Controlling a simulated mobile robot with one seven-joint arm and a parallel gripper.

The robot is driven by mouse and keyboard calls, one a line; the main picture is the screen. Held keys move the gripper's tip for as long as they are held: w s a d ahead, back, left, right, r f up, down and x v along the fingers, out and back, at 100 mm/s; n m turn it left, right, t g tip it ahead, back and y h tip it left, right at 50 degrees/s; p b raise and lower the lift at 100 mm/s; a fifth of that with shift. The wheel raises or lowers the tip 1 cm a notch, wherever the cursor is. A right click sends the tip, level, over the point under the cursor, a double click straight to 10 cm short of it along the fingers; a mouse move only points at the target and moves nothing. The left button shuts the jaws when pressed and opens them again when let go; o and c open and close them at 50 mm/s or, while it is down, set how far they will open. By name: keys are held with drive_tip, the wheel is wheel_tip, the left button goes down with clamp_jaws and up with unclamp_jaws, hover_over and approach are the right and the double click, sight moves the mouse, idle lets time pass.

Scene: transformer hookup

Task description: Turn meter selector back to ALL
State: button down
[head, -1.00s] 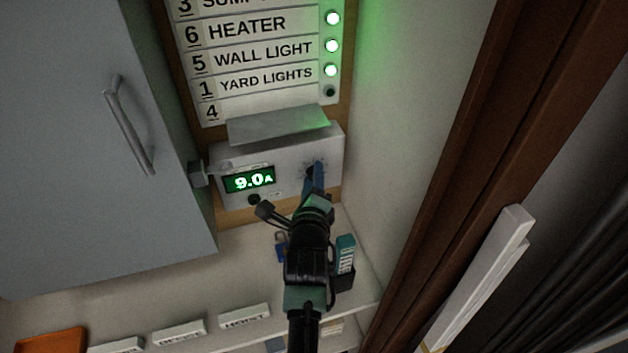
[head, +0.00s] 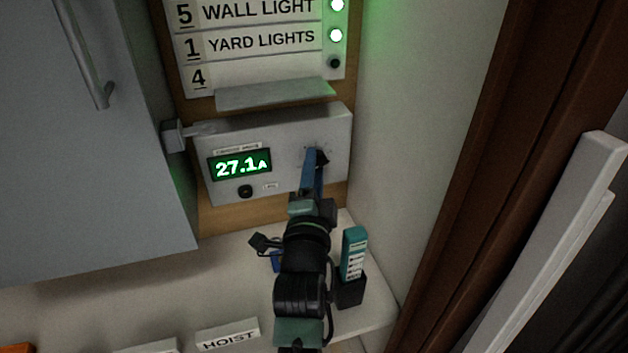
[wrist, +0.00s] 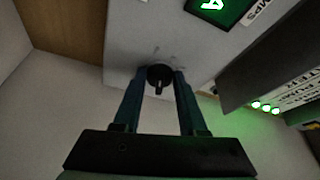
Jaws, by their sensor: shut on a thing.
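The meter is a white box (head: 285,131) on the wall, and its green display (head: 240,164) reads 27.1 A. The black selector knob (head: 322,157) is on the right of its front face, mostly hidden by my fingers in the head view. In the wrist view the round knob (wrist: 160,77) shows between the fingertips, with a pointer on it. My gripper (head: 314,160) has its blue fingers on either side of the knob, shut on it; the wrist view shows both fingers (wrist: 160,72). The position marks around the knob are too blurred to read.
A small black button (head: 245,191) sits below the display. A grey ledge (head: 275,93) juts out above the meter. A grey cabinet door (head: 110,170) stands close on the left. A teal device (head: 353,252) stands in a black holder on the shelf below.

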drive_tip(key=shift+n+b, duration=0.3)
drive_tip(key=shift+n, duration=0.3)
drive_tip(key=shift+c, duration=2.3)
unclamp_jaws()
drive_tip(key=shift+f, duration=0.1)
drive_tip(key=s+f+b, duration=0.2)
drive_tip(key=s+b, duration=0.2)
drive_tip(key=s, duration=0.8)
drive_tip(key=shift+s+a, duration=0.25)
drive_tip(key=shift+s, duration=0.15)
drive_tip(key=shift+r, duration=0.15)
